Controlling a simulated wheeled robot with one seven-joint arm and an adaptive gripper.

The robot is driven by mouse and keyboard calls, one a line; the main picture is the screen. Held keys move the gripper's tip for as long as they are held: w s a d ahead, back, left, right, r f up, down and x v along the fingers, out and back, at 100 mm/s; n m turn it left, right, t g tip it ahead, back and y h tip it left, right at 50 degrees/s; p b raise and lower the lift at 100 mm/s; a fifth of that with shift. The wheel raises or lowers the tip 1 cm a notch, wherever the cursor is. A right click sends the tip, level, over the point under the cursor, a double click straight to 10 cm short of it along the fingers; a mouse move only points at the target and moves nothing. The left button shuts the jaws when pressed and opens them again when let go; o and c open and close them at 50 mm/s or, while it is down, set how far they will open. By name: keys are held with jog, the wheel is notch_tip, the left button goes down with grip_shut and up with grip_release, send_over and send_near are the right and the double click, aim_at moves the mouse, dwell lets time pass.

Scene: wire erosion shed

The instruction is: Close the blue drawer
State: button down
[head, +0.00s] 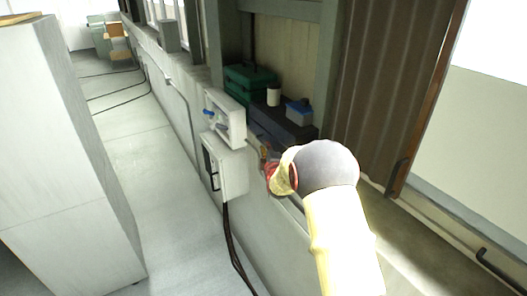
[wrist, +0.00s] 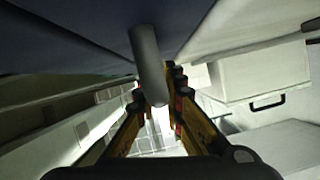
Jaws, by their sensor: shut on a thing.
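In the wrist view, a dark blue face (wrist: 80,40), likely the blue drawer, fills the top. A grey bar handle (wrist: 148,60) runs down from it between the yellow fingers of my gripper (wrist: 158,90). The fingers are shut on this handle. In the head view, a dark blue-grey unit (head: 284,127) sits on the ledge behind my arm. How far the drawer stands open cannot be told.
A green case (head: 250,80), a white cup (head: 273,96) and a small blue box with a pale lid (head: 299,111) stand by the unit. White wall boxes (head: 224,165) with cables are left of my arm. A large pale cabinet (head: 60,150) stands left; the floor between is clear.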

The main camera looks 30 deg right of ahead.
jog(key=shift+d, duration=0.15)
jog(key=c, duration=2.1)
grip_release()
jog(key=shift+d, duration=0.2)
jog(key=shift+o, duration=1.1)
jog(key=shift+a, duration=0.1)
jog(key=f+v, duration=0.1)
jog(key=v, duration=1.1)
jog(key=shift+r, duration=0.45)
